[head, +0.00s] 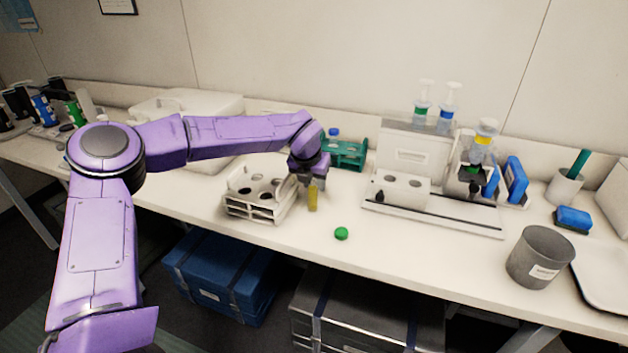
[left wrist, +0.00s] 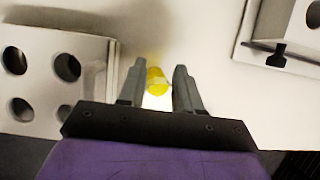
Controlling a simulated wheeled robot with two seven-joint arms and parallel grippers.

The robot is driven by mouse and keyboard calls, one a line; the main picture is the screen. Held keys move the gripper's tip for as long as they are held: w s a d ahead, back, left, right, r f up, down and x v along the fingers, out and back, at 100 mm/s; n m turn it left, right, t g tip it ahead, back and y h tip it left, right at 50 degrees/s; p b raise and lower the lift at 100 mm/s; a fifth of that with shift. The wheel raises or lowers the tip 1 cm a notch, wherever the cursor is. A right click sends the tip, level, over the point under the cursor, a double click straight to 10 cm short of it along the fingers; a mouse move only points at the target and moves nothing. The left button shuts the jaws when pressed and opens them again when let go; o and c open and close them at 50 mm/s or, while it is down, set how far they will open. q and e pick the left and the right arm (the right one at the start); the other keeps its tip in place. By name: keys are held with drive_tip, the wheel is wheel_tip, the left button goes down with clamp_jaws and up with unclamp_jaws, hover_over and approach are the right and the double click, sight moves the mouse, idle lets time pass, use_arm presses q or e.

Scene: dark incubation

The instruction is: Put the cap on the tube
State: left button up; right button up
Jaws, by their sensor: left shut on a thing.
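My left gripper (head: 311,176) is shut on a tube (head: 313,196) with yellow contents, held upright just to the right of the white rack. In the left wrist view the tube (left wrist: 156,80) shows between the two grey fingers of the left gripper (left wrist: 158,85). I cannot tell whether its lower end touches the table. A green cap (head: 341,233) lies on the table near the front edge, to the right of and nearer than the tube. The cap is not seen in the left wrist view. My right gripper is not in view.
The white rack (head: 237,207) with round holes stands left of the tube. A green rack (head: 348,165) is behind it. A white device with a flat base (head: 425,214) stands right. A grey bin (head: 540,257) is at the right front. Table around the cap is clear.

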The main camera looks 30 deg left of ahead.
use_arm(q)
drive_tip(key=shift+f, duration=0.15)
drive_tip(key=o, duration=1)
drive_tip(key=shift+r, duration=0.45)
drive_tip(key=b+v, duration=0.1)
drive_tip(key=v, duration=1)
drive_tip(key=shift+s+r+b, duration=0.2)
drive_tip(key=shift+b, duration=0.15)
